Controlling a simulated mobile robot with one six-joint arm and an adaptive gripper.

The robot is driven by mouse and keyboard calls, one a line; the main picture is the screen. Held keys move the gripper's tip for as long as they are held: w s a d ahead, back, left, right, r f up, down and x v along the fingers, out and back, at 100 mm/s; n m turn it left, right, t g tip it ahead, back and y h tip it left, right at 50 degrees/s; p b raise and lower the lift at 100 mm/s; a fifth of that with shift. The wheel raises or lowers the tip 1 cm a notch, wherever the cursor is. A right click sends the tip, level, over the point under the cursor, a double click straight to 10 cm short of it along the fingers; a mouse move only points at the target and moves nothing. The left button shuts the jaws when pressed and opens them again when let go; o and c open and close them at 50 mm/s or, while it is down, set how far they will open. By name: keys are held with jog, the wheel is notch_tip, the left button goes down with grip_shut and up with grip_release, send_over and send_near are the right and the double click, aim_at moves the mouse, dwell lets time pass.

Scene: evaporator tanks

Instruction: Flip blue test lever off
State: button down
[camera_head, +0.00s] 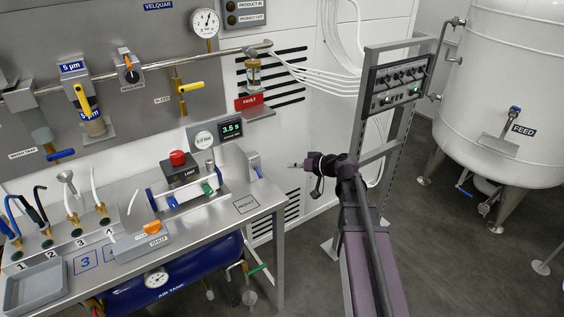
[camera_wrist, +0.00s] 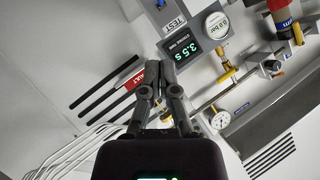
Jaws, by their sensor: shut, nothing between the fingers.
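The blue test lever (camera_head: 259,173) is a small blue handle on a grey block at the right end of the bench, right of the timer display. In the wrist view the blue lever (camera_wrist: 161,4) is cut by the top edge, next to the TEST label (camera_wrist: 175,25). My gripper (camera_head: 293,165) is shut and empty, right of the lever and apart from it in the head view. In the wrist view my gripper (camera_wrist: 168,50) has its fingertips together below the TEST label. The lever's exact angle is too small to tell.
The timer display (camera_head: 231,128) reads 3.5 s beside a round gauge (camera_head: 203,139). A red button on a black LIMIT box (camera_head: 180,170) stands further left. Open floor (camera_head: 420,240) lies to the right.

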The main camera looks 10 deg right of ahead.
jog(key=shift+v, duration=1.05)
jog(key=shift+f, duration=0.2)
jog(key=s+a+f+g+h+p, duration=0.35)
jog(key=s+f+g, duration=0.25)
jog(key=s, duration=0.5)
jog(key=s+d+m+g+h+p, duration=0.1)
jog(key=s+d+m+g+h, duration=0.1)
jog(key=s+h, duration=0.5)
jog(key=shift+s+d+f+m+g, duration=0.4)
jog(key=shift+s+d+f+m, duration=0.15)
jog(key=shift+s, duration=0.5)
